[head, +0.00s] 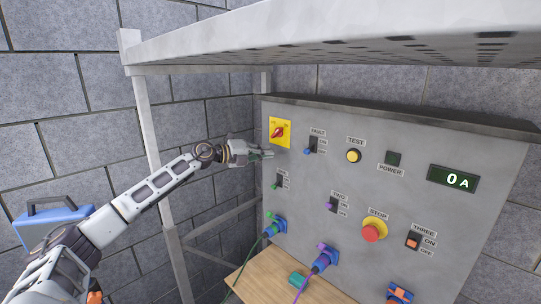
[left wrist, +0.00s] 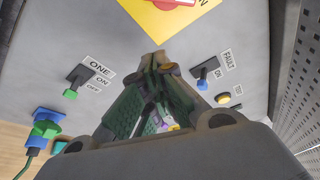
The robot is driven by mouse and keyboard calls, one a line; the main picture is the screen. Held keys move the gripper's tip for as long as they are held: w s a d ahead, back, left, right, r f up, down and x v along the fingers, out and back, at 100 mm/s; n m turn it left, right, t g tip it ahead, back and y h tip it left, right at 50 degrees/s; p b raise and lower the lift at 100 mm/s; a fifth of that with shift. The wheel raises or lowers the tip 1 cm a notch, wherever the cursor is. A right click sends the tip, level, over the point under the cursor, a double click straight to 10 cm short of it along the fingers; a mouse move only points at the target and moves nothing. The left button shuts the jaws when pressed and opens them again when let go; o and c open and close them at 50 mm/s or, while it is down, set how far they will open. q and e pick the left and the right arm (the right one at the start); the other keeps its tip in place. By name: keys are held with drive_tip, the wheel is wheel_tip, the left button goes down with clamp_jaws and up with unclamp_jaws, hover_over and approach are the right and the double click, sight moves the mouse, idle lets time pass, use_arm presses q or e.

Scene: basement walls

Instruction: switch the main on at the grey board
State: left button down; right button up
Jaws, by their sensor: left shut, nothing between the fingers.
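The grey board (head: 320,190) stands tilted under a shelf. The main switch (head: 280,132) is a red rotary knob on a yellow plate at its upper left; the knob looks slanted, and its labels are too small to read. The plate also shows at the top of the left wrist view (left wrist: 160,22), with the knob partly cut off. My left gripper (head: 270,154) is shut and empty, its tips just below the yellow plate and close to the board; contact cannot be told. The display (head: 453,179) reads 0 A and the POWER lamp (head: 393,158) is dark. My right gripper is out of view.
The board also carries the blue FAULT lever (head: 309,149), yellow TEST button (head: 353,156), green ONE lever (left wrist: 78,82), purple TWO lever (head: 331,205), red STOP button (head: 374,230) and orange THREE switch (head: 413,241). Blue plugs (head: 322,260) sit below. A shelf post (head: 160,150) stands behind my left arm.

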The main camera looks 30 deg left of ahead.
use_arm(q)
drive_tip(key=b+v, duration=0.1)
drive_tip(key=v, duration=0.2)
drive_tip(key=shift+s+r+b, duration=0.2)
drive_tip(key=shift+s+b, duration=0.1)
drive_tip(key=shift+s, duration=0.1)
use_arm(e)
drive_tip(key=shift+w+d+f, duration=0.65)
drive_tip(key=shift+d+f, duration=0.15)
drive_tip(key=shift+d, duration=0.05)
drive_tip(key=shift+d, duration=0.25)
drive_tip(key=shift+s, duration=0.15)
